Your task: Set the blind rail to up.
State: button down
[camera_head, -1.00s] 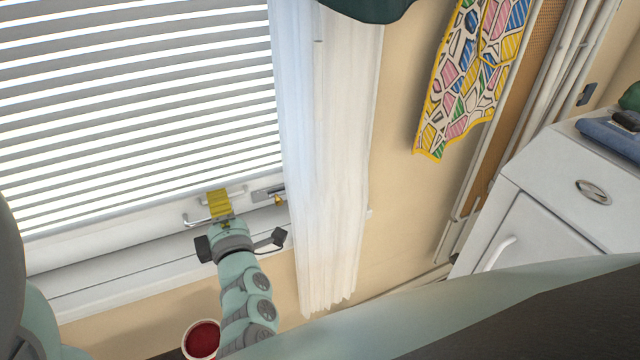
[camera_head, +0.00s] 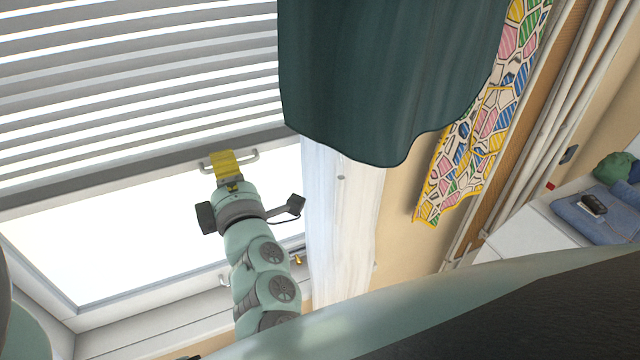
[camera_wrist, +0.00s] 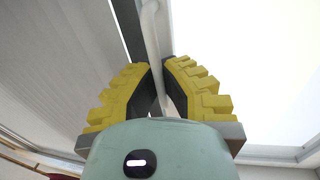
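The blind rail (camera_head: 100,180) is the grey bar along the bottom of the slatted blind (camera_head: 130,80), partway up the window in the head view. Bright bare glass (camera_head: 120,240) shows below it. A white bar handle (camera_head: 250,155) sits on the rail. My gripper (camera_head: 226,160), with yellow ridged fingers, is at this handle. In the wrist view, the handle (camera_wrist: 151,35) passes between the fingertips of my gripper (camera_wrist: 157,75), which are shut on it. The dark rail edge (camera_wrist: 128,28) runs beside it. The fingers hide part of the handle.
A white curtain (camera_head: 340,220) and a dark green cloth (camera_head: 390,80) hang just right of the window. A sill (camera_head: 170,320) with another handle and a latch (camera_head: 298,258) lies below. A patterned cloth (camera_head: 470,150) and a white cabinet (camera_head: 530,225) are farther right.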

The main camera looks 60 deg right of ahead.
notch_tip(320, 180, up, 20)
jog(key=p, duration=1.5)
jog(key=shift+s+d+r, duration=0.1)
jog(key=shift+s, duration=0.05)
jog(key=c, duration=1.4)
grip_release()
jog(key=o, duration=0.3)
send_near(191, 24)
jog(key=v, duration=0.5)
jog(key=shift+s+r, duration=0.1)
jog(key=shift+s, duration=0.05)
